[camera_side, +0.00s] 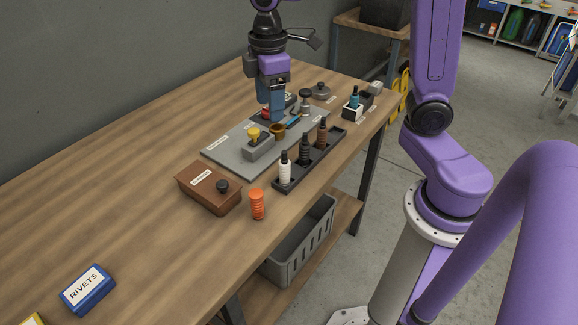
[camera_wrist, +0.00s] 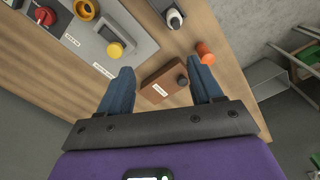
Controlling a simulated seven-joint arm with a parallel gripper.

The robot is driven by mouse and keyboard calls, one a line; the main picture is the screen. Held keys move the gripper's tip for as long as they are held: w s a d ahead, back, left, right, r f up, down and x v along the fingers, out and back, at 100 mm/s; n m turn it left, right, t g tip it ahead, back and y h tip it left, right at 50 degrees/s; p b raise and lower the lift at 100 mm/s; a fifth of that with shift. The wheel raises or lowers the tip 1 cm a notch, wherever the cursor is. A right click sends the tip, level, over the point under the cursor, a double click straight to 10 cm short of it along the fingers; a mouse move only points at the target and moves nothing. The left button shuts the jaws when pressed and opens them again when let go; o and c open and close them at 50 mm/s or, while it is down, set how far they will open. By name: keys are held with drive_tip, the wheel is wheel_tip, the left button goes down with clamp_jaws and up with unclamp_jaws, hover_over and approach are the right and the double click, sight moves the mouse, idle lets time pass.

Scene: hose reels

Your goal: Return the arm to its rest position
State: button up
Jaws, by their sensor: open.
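My gripper (camera_side: 277,104) is a purple hand with two blue fingers, hanging above the grey board (camera_side: 222,157) on the wooden bench. In the wrist view my gripper (camera_wrist: 162,92) has its fingers spread wide with nothing between them; a brown box (camera_wrist: 158,84) with a dark knob shows below and beyond them. In the side view the fingers overlap the far part of the board, so their height above it is hard to judge. A grey block with a yellow knob (camera_side: 254,134) and a small brown cup (camera_side: 278,130) are on the board near the fingers.
A black rack (camera_side: 333,144) with several bottles stands along the bench's front edge. The brown box (camera_side: 209,189), an orange ribbed piece (camera_side: 257,204) and a blue rivets box (camera_side: 87,290) are nearer the camera. The left of the bench is largely clear. A grey wall (camera_side: 100,50) is behind.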

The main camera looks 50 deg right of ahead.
drive_tip(key=s+f, duration=0.2)
drive_tip(key=s, duration=0.8)
drive_tip(key=s+d+f, duration=0.1)
drive_tip(key=s+f, duration=0.1)
drive_tip(key=s, duration=0.9)
drive_tip(key=shift+s+d+n, duration=0.15)
drive_tip(key=shift+s+n, duration=0.15)
